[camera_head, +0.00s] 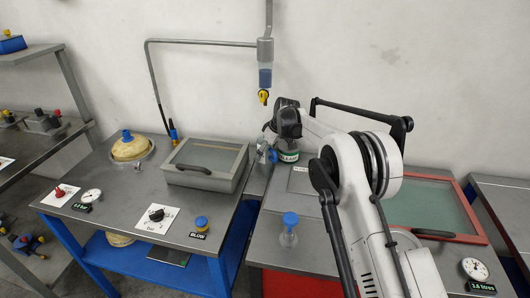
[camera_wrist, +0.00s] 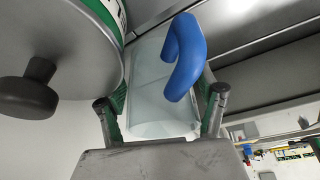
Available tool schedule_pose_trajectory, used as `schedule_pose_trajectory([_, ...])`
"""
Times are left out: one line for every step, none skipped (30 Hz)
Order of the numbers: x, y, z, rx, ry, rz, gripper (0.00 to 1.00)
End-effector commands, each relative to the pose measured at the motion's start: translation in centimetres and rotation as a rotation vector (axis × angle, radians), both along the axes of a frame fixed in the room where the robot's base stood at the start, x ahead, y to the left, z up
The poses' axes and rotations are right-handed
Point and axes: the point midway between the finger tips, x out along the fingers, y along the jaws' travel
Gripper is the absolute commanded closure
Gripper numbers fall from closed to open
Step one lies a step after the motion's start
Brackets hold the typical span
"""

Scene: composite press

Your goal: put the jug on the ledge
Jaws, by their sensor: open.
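The jug (camera_wrist: 160,88) is clear, with a blue handle (camera_wrist: 184,55). In the wrist view it lies between the two spread fingers of my gripper (camera_wrist: 162,100), which is open around it. In the head view the jug (camera_head: 262,158) shows at the back, near the gap between the two benches, partly hidden by my dark gripper (camera_head: 271,134). I cannot tell whether a finger touches the jug. I cannot single out which surface is the ledge.
A container with a green label (camera_head: 288,151) stands close to the right of the jug; its round body and dark knob (camera_wrist: 27,91) fill the wrist view's left. A grey glass-topped box (camera_head: 206,164) is left. A blue-capped flask (camera_head: 289,230) stands in front. A pipe nozzle (camera_head: 264,96) hangs above.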

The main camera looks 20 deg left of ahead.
Motion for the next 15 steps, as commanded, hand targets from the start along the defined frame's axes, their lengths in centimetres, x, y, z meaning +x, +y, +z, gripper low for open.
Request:
schedule_pose_trajectory([0.0, 0.0, 0.0, 0.0, 0.0, 0.0, 0.3])
schedule_pose_trajectory([0.0, 0.0, 0.0, 0.0, 0.0, 0.0, 0.3])
schedule_pose_trajectory([0.0, 0.0, 0.1, 0.0, 0.0, 0.0, 0.3])
schedule_pose_trajectory([0.0, 0.0, 0.1, 0.0, 0.0, 0.0, 0.3])
schedule_pose_trajectory([0.0, 0.0, 0.2, 0.0, 0.0, 0.0, 0.3])
schedule_pose_trajectory([0.0, 0.0, 0.5, 0.0, 0.0, 0.0, 0.3])
schedule_pose_trajectory([0.0, -0.1, 0.7, 0.0, 0.0, 0.0, 0.3])
schedule_pose_trajectory([0.0, -0.3, 1.0, 0.0, 0.0, 0.0, 0.3])
schedule_pose_trajectory([-0.1, -0.4, 1.4, 0.0, 0.0, -0.001, 0.3])
schedule_pose_trajectory([-0.1, -0.6, 1.8, 0.0, 0.0, -0.001, 0.3])
schedule_pose_trajectory([-0.2, -0.8, 2.3, 0.0, 0.0, -0.001, 0.3])
schedule_pose_trajectory([-0.3, -1.1, 3.0, 0.0, 0.0, -0.001, 0.3])
schedule_pose_trajectory([-0.3, -1.3, 3.5, 0.0, 0.0, -0.001, 0.3])
schedule_pose_trajectory([-0.4, -1.5, 4.1, 0.0, 0.0, -0.001, 0.3])
schedule_pose_trajectory([-0.5, -1.8, 4.9, 0.0, 0.0, -0.001, 0.3])
